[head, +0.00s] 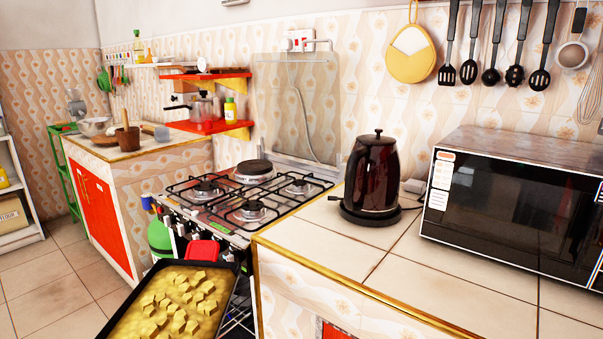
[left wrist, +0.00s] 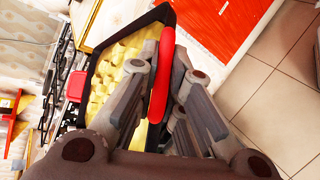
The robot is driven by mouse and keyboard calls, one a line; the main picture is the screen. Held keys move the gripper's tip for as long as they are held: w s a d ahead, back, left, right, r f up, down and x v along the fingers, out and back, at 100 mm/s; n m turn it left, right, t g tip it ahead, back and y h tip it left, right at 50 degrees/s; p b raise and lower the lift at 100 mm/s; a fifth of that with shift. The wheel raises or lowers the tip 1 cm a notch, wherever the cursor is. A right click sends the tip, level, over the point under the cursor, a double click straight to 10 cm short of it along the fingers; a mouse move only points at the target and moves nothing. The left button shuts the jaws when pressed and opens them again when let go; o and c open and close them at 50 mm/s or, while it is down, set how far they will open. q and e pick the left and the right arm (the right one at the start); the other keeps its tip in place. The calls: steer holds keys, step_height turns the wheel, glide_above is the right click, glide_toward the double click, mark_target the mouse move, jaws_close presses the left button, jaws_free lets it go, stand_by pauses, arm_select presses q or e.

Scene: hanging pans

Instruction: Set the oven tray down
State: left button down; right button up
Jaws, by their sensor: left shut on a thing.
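The oven tray is a black rectangular pan with yellow cubed food in it. Its black rim (head: 117,310) shows at the bottom left of the head view, below the stove front and cut off by the frame edge. A red handle (head: 203,252) sits at its far end. In the left wrist view, the tray's black rim (left wrist: 163,13) and another red handle (left wrist: 164,75) show. My left gripper (left wrist: 161,62) has its fingers on either side of this handle and is shut on it. My right gripper is in neither view.
The gas stove (head: 247,195) has an iron burner on its hob. Right of it, the tiled counter (head: 335,240) has bare room in front of the dark kettle (head: 373,175) and the microwave (head: 520,205). A green gas bottle (head: 160,235) stands left of the stove.

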arm_select(q)
steer(key=d, duration=0.8)
step_height(320, 180, up, 9)
steer(key=p, duration=1.4)
steer(key=shift+a, duration=0.3)
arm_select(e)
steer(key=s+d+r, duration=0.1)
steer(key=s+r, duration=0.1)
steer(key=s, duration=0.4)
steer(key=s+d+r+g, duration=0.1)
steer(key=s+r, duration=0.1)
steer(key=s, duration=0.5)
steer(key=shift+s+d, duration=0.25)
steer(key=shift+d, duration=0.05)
arm_select(q)
steer(key=shift+w, duration=0.15)
steer(key=shift+f, duration=0.15)
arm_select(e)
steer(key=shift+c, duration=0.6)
arm_select(q)
steer(key=shift+p, duration=0.3)
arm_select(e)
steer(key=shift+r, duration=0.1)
